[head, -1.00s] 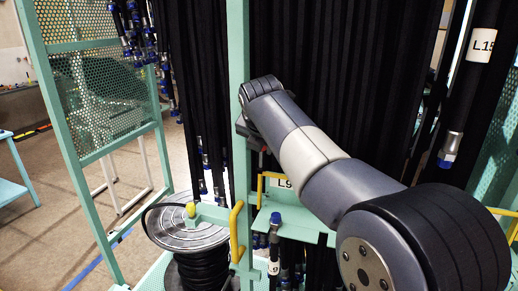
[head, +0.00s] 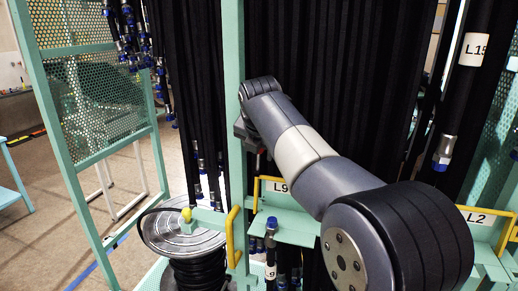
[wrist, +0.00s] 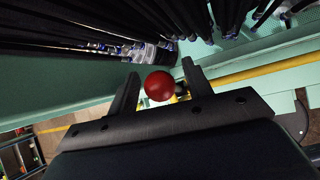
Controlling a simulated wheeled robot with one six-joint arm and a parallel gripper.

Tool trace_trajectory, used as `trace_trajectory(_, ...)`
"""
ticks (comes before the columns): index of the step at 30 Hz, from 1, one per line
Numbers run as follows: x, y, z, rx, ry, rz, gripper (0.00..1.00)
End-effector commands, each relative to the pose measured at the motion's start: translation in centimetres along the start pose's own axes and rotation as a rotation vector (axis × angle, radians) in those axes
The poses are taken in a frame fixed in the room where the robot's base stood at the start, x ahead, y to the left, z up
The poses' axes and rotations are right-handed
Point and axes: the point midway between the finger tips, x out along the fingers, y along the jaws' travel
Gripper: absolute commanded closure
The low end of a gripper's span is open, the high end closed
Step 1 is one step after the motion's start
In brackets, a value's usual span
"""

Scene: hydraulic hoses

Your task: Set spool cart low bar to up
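A round red knob (wrist: 159,86) shows in the wrist view between the two fingers of my gripper (wrist: 160,88). The fingers are apart, with a gap on each side of the knob. In the head view my gripper (head: 247,132) is partly hidden behind the green post, and the red knob is not visible there. A green bar (head: 208,216) with a yellow knob at its left end lies roughly level over the cable spool (head: 180,232), beside a yellow handle (head: 232,236). I cannot tell for sure which part is the low bar.
A green post (head: 234,90) stands close to my arm. Black hoses (head: 340,70) hang behind it, with more hanging at left and right (head: 455,90). A perforated green panel (head: 95,90) stands at left. Open floor (head: 45,220) lies beyond it.

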Motion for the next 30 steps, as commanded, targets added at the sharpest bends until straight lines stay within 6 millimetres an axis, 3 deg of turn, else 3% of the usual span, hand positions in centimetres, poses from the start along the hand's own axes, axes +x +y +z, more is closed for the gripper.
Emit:
trace_trajectory(10,-1.0,0.1,0.1,0.0,-0.005,0.004,0.52)
trace_trajectory(22,-8.5,0.1,0.0,0.0,-0.005,0.005,0.52)
trace_trajectory(30,-10.8,0.0,0.0,0.0,-0.002,0.002,0.52)
